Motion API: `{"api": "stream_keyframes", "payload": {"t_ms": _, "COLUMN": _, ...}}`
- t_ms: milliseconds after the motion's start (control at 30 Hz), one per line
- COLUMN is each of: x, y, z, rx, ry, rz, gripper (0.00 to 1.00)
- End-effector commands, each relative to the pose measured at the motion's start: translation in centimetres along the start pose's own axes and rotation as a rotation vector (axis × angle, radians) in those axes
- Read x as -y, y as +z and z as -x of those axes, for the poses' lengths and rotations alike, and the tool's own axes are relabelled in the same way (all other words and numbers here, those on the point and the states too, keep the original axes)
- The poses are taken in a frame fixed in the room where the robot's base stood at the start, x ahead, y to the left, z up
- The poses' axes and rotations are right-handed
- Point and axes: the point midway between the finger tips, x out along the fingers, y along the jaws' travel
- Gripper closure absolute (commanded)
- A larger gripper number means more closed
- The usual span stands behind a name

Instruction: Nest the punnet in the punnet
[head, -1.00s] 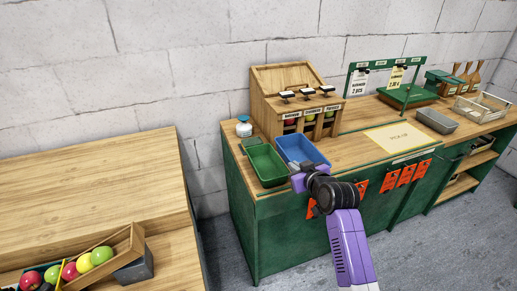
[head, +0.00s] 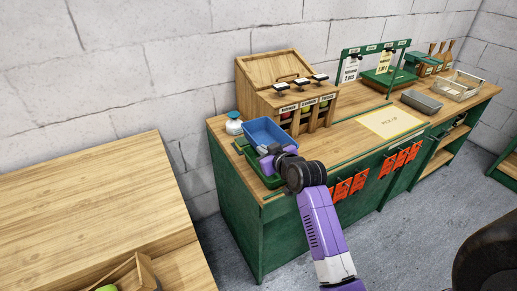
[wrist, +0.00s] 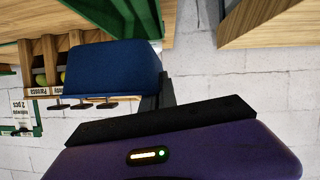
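The blue punnet (head: 268,131) is tilted above the left end of the counter. My gripper (head: 268,155) is shut on its near rim, and the dark fingers meet the blue wall in the wrist view (wrist: 155,95). The green punnet (head: 258,178) stands on the counter below and nearer, partly hidden by the blue punnet and my gripper. The blue punnet looks apart from it and raised, though the exact gap is hard to tell.
A wooden dispenser box (head: 290,85) stands close behind and right of the punnets. A pick-up mat (head: 390,122) and a grey metal tray (head: 421,101) lie farther right. A wooden table (head: 90,200) is at the left, across a gap.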

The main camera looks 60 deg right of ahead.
Motion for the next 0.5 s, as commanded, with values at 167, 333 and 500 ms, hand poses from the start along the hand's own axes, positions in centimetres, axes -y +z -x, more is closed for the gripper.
{"api": "stream_keyframes", "payload": {"t_ms": 167, "x": 0.2, "y": 0.9, "z": -0.4, "rx": 0.0, "ry": 0.0, "rz": 0.0, "gripper": 1.0}}
{"api": "stream_keyframes", "payload": {"t_ms": 333, "x": 0.3, "y": 2.0, "z": -0.8, "rx": 0.0, "ry": 0.0, "rz": 0.0, "gripper": 1.0}}
{"api": "stream_keyframes", "payload": {"t_ms": 500, "x": 0.5, "y": 3.2, "z": -1.3, "rx": 0.0, "ry": 0.0, "rz": 0.0, "gripper": 1.0}}
